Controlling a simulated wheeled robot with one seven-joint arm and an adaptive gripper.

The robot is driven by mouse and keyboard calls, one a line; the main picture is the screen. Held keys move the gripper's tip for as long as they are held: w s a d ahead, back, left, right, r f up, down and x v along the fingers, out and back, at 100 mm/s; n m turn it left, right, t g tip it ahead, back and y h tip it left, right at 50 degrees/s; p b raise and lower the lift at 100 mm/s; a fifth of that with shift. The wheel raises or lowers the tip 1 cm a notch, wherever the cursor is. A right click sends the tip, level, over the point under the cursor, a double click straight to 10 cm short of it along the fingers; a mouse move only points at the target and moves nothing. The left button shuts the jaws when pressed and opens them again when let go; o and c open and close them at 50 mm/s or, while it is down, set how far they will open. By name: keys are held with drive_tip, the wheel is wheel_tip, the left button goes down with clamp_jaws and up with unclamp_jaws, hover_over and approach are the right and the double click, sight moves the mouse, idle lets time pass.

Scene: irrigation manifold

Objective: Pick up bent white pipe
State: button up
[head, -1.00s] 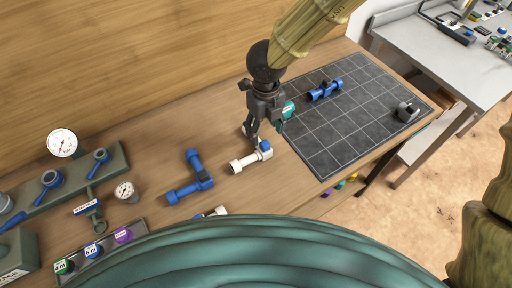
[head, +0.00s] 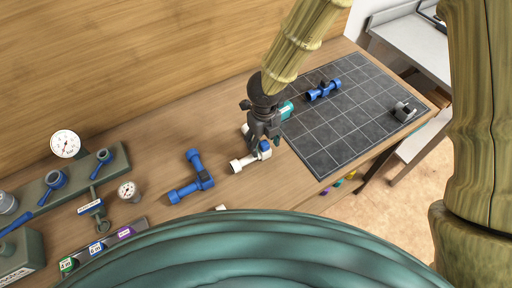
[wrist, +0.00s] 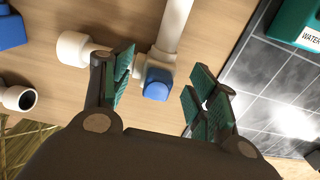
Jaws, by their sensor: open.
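The bent white pipe (head: 240,164) lies on the wooden bench, left of the dark grid mat, with a blue piece at its bend. In the wrist view, one white arm (wrist: 175,28) runs up and a shorter one reaches left to an open end; the blue piece (wrist: 157,84) is at the corner. My gripper (head: 266,143) is over the bend and hides part of the pipe in the head view. In the wrist view, my gripper (wrist: 163,78) is open, with its green-padded fingers on either side of the corner. Whether they touch it I cannot tell.
A blue bent pipe (head: 189,181) lies to the left. A teal box (head: 286,110) stands close behind my gripper at the mat's edge. Another white pipe end (wrist: 18,97) is at left.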

drive_tip(key=shift+f, duration=0.1)
drive_tip(key=c, duration=1.2)
